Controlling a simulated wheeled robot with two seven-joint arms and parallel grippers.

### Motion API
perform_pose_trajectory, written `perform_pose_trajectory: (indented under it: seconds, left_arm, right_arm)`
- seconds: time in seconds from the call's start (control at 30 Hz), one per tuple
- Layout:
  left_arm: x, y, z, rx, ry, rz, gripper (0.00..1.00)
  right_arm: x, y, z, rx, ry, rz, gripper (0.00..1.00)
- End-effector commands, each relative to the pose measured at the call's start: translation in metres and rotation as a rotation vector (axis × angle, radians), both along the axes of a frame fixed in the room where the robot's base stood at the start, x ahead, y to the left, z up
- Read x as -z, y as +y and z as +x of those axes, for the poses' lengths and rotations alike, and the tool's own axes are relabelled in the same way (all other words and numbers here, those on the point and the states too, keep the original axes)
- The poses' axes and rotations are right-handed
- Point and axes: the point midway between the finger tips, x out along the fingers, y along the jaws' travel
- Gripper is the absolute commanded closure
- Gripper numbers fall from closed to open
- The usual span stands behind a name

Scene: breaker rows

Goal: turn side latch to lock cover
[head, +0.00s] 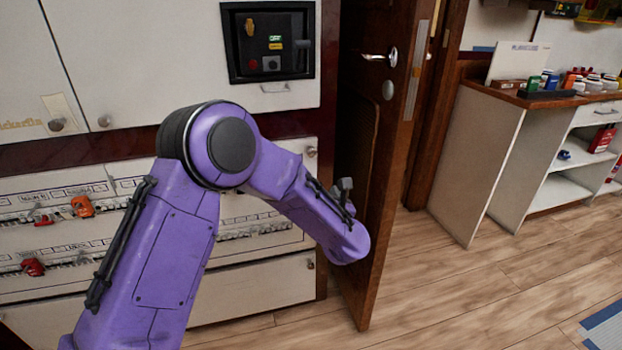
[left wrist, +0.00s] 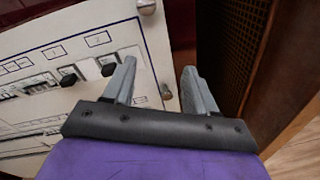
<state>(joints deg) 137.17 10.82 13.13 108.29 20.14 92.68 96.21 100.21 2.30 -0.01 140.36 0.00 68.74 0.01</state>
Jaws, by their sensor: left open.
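The breaker panel's white cover (head: 250,275) stands on the left in the head view, partly behind my purple left arm. Small metal latches sit at its right edge, an upper one (head: 311,151) and a lower one (head: 311,264). In the left wrist view, one metal latch (left wrist: 147,7) is at the top edge and another (left wrist: 166,92) shows between the fingers. My left gripper (left wrist: 160,68) is open and empty, facing the panel's edge. I cannot tell its distance from the latch. In the head view my arm hides most of this gripper. My right gripper is out of view.
A brown wooden door (head: 385,130) stands ajar just right of the panel, close to my left arm. Red (head: 33,267) and orange (head: 82,206) breaker parts show at left. A shelf unit (head: 470,165) stands at right. The wood floor between is clear.

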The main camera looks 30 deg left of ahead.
Motion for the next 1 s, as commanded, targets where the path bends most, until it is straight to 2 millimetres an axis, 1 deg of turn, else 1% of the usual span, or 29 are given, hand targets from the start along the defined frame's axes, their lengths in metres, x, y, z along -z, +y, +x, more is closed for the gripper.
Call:
perform_pose_trajectory:
  seconds: [0.03, 0.1, 0.2, 0.27, 0.5, 0.63, 0.8, 1.0]
  left_arm:
    - [-0.014, 0.004, 0.006, -0.043, -0.140, -0.088, 0.43]
    - [-0.036, 0.007, 0.010, -0.079, -0.271, -0.173, 0.43]
    - [-0.048, 0.014, 0.015, -0.099, -0.341, -0.221, 0.43]
    - [-0.050, 0.020, 0.020, -0.100, -0.344, -0.224, 0.43]
    - [-0.049, 0.061, 0.056, -0.097, -0.338, -0.220, 0.43]
    - [-0.048, 0.077, 0.071, -0.095, -0.336, -0.217, 0.43]
    - [-0.048, 0.087, 0.079, -0.093, -0.334, -0.217, 0.43]
    - [-0.048, 0.088, 0.080, -0.092, -0.333, -0.217, 0.43]
  right_arm:
    - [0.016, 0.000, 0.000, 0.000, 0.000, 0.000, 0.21]
    - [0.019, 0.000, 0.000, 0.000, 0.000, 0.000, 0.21]
    - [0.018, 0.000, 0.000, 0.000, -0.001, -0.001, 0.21]
    - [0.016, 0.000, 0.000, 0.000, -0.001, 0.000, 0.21]
    - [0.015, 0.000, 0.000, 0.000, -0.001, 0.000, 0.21]
    - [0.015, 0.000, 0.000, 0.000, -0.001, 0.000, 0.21]
    - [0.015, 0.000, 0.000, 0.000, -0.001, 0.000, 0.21]
    - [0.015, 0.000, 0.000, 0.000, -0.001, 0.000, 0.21]
